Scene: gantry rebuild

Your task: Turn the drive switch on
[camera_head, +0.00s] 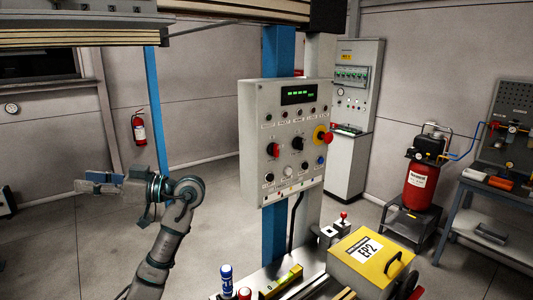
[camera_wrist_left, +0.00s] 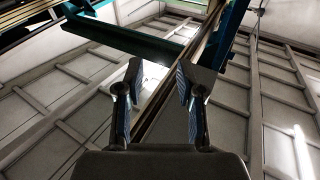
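A light grey control panel (camera_head: 248,112) is fixed to a blue post and carries several knobs, buttons and lamps under a lit green display. A red rotary switch (camera_head: 273,149) is on its left side and a black rotary knob (camera_head: 298,143) is near its middle. The labels are too small to read, so I cannot tell which is the drive switch. My left gripper (camera_head: 104,180) is to the left of the panel, clear of it and pointing away to the left. In the left wrist view its fingers (camera_wrist_left: 160,78) are apart, with nothing between them. My right gripper is out of view.
A blue post (camera_head: 273,228) carries the panel. The floor between gripper and panel is clear.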

